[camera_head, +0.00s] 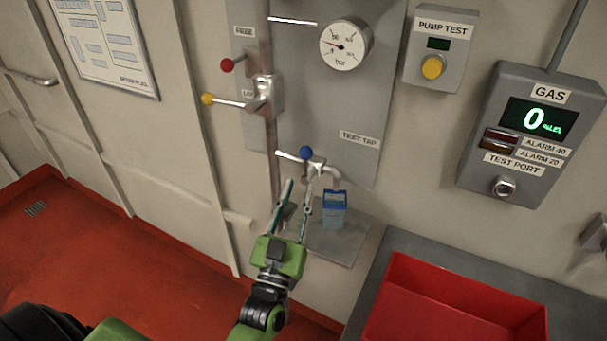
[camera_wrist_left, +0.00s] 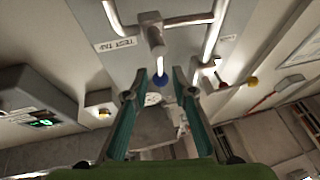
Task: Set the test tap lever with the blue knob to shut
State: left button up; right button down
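The test tap (camera_head: 318,163) is on the grey wall panel, its bent spout pointing down. Its lever's round blue knob (camera_head: 305,153) sits at the tap, seeming to face out from the wall. In the left wrist view the blue knob (camera_wrist_left: 159,80) shows between the fingertips. My left gripper (camera_head: 299,184) is open, just below the knob in the head view, fingers pointing up at it. In the left wrist view the left gripper (camera_wrist_left: 159,74) has a finger on each side of the knob; whether it touches cannot be told. My right gripper is not in view.
A red-knob lever (camera_head: 227,65) and a yellow-knob lever (camera_head: 208,99) are on the pipe above left. A blue-topped container (camera_head: 334,207) stands below the spout on a grey shelf (camera_head: 342,243). A red tray (camera_head: 398,262) lies at lower right. A gauge (camera_head: 345,45) is above.

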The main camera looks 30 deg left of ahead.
pick_arm(q)
jog(key=v, duration=0.5)
jog(key=shift+s+f, duration=0.1)
jog(key=shift+s, duration=0.15)
